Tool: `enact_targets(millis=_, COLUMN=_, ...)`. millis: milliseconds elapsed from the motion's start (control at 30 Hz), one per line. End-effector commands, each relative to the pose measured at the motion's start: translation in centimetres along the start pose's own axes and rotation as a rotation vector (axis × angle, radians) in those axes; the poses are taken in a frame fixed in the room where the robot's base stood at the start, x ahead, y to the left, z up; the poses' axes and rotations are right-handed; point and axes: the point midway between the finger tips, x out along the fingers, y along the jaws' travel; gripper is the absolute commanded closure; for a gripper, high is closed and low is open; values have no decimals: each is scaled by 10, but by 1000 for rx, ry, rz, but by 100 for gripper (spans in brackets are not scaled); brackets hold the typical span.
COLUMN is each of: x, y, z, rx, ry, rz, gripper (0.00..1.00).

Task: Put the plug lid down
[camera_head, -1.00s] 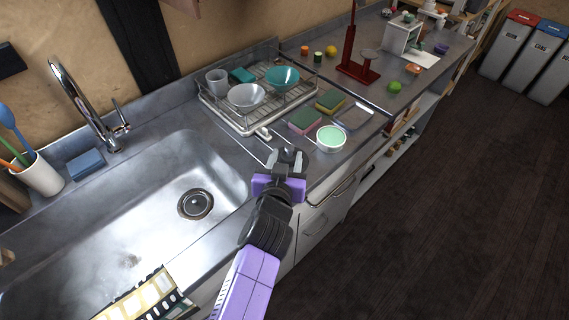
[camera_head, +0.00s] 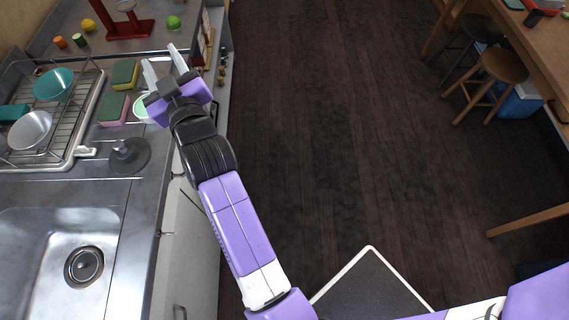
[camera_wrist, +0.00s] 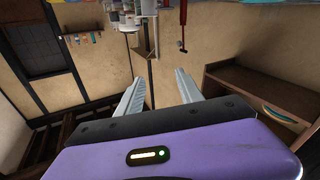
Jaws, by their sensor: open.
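The plug lid (camera_head: 130,158), a dark grey disc with a raised knob, lies flat on the metal counter beside the sink in the head view. It sits just right of the dish rack's front corner. My gripper (camera_head: 163,60) is beyond the lid and apart from it, over the counter's right part. Its two pale fingers are spread with nothing between them. The wrist view also shows my open gripper (camera_wrist: 160,90) empty, facing a wall; the lid is not in that view.
The sink (camera_head: 45,235) with its drain (camera_head: 84,265) is at lower left. A dish rack (camera_head: 75,125) with bowls, sponges (camera_head: 113,108) and a mint-green bowl (camera_head: 143,109) partly behind my gripper stand nearby. Open dark floor (camera_head: 320,130) lies right; stools (camera_head: 497,66) are farther off.

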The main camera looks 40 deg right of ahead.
Motion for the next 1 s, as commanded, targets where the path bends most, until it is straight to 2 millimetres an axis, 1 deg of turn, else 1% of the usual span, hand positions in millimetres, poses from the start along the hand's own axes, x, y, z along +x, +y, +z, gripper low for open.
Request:
enact_targets(millis=33, x=8, y=33, z=-14, rx=-49, ry=60, rz=26, gripper=56)
enact_targets(millis=100, x=12, y=67, z=-32, rx=-104, ry=134, rz=46, gripper=56)
enact_targets(millis=200, x=9, y=105, z=-51, rx=-183, ry=224, rz=54, gripper=56)
enact_targets(millis=267, x=3, y=123, z=-58, rx=-229, ry=267, rz=49, gripper=56)
enact_targets(millis=333, x=-8, y=139, z=-61, rx=-281, ry=305, rz=33, gripper=56)
enact_targets(millis=433, x=-27, y=157, z=-57, rx=-347, ry=339, rz=-3, gripper=56)
enact_targets(millis=567, x=-61, y=172, z=-37, rx=-411, ry=346, rz=-70, gripper=56)
enact_targets(millis=667, x=-93, y=180, z=-14, rx=-438, ry=322, rz=-129, gripper=56)
enact_targets(millis=767, x=-131, y=186, z=12, rx=-444, ry=277, rz=-187, gripper=56)
enact_targets(millis=800, x=-147, y=188, z=24, rx=-438, ry=252, rz=-211, gripper=56)
enact_targets(millis=867, x=-174, y=190, z=40, rx=-424, ry=211, rz=-242, gripper=56)
enact_targets(millis=900, x=-192, y=192, z=50, rx=-410, ry=181, rz=-260, gripper=56)
enact_targets(millis=967, x=-221, y=193, z=65, rx=-379, ry=130, rz=-284, gripper=56)
enact_targets(millis=1000, x=-241, y=193, z=74, rx=-355, ry=94, rz=-297, gripper=56)
